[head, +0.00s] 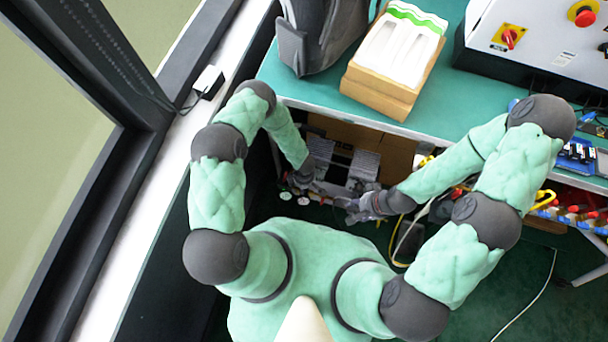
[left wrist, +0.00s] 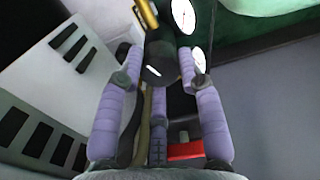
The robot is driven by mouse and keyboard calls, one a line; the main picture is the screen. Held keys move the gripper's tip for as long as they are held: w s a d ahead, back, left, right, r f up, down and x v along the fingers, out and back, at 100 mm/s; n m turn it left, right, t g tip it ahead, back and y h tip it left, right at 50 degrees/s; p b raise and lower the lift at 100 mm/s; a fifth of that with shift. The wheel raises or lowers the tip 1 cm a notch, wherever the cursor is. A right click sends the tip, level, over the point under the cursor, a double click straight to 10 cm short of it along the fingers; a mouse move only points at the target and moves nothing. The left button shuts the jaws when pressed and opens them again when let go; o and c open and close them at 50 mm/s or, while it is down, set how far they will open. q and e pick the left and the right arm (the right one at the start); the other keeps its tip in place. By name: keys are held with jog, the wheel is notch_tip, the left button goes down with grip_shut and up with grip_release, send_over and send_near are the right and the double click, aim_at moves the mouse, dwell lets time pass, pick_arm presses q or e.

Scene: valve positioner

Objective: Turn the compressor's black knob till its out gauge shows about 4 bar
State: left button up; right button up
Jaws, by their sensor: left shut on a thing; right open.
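In the left wrist view, the black knob (left wrist: 160,70) is between the two fingertips of my left gripper (left wrist: 161,79), which is shut on it. A white-faced gauge (left wrist: 183,16) sits beyond the knob, and a second gauge (left wrist: 199,60) is partly hidden by the right finger. Their readings are too small to tell. In the head view, my left gripper (head: 303,184) is under the bench edge beside two small white dials (head: 285,196); the knob is hidden there. My right gripper (head: 358,207) is open and empty, right of the left one.
The green-topped bench (head: 320,98) overhangs the work area. On it are a cardboard box with white trays (head: 398,55), a grey bag (head: 325,35) and a control panel (head: 540,40). A yellow cable (head: 393,240) hangs near my right gripper. A window wall stands left.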

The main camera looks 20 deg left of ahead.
pick_arm(q)
jog(key=shift+a, duration=0.1)
jog(key=o, duration=1.1)
jog(key=shift+o, duration=0.2)
notch_tip(320, 180, up, 12)
jog(key=s+d+r+m+h+p, duration=0.1)
jog(key=s+r+m+h+p, duration=0.3)
jog(key=s+r+m, duration=0.6)
notch_tip(320, 180, up, 3)
jog(key=m, duration=0.6)
jog(key=shift+d, duration=0.25)
